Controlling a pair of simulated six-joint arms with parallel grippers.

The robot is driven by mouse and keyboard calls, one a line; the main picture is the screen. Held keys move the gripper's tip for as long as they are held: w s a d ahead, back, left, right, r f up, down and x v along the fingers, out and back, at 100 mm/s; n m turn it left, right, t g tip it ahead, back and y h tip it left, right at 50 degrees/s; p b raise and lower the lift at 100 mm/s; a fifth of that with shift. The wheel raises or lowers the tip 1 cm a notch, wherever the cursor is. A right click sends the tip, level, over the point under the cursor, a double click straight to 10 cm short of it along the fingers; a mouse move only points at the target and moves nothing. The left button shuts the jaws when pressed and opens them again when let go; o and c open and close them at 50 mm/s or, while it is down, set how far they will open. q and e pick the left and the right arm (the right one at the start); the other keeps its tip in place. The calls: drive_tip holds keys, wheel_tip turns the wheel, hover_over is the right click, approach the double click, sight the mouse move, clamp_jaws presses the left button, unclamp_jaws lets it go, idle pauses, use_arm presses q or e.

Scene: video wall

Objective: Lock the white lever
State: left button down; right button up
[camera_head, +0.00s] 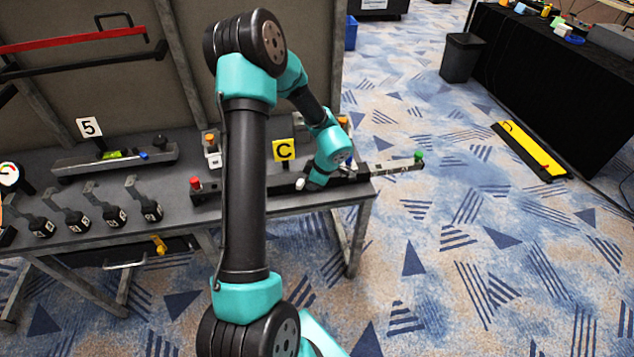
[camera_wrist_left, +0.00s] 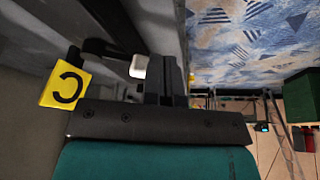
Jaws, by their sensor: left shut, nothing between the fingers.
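The white lever's knob (camera_head: 300,184) sits on a dark bar device near the yellow "C" sign (camera_head: 284,150), by the bench's front edge. My left gripper (camera_head: 313,185) is low over this device, just right of the white knob, and is partly hidden by its own wrist. In the left wrist view, the shut dark fingers (camera_wrist_left: 168,80) are beside the white knob (camera_wrist_left: 138,66), with nothing between them. Whether they touch the knob I cannot tell. The "C" sign (camera_wrist_left: 66,86) shows at the left there. My right gripper is not in view.
The bar carries a red knob (camera_head: 195,183) at its left end and a green knob (camera_head: 419,155) at its right end, which overhangs the bench. Several black levers (camera_head: 110,212) stand at the left. A "5" sign (camera_head: 89,127) is behind them.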

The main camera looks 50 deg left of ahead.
use_arm(q)
drive_tip(key=shift+w, duration=0.1)
drive_tip(key=shift+w+a, duration=0.35)
drive_tip(key=shift+w, duration=0.25)
idle(0.3)
drive_tip(key=v, duration=1)
drive_tip(key=shift+s+d, duration=0.15)
drive_tip(key=shift+s, duration=0.2)
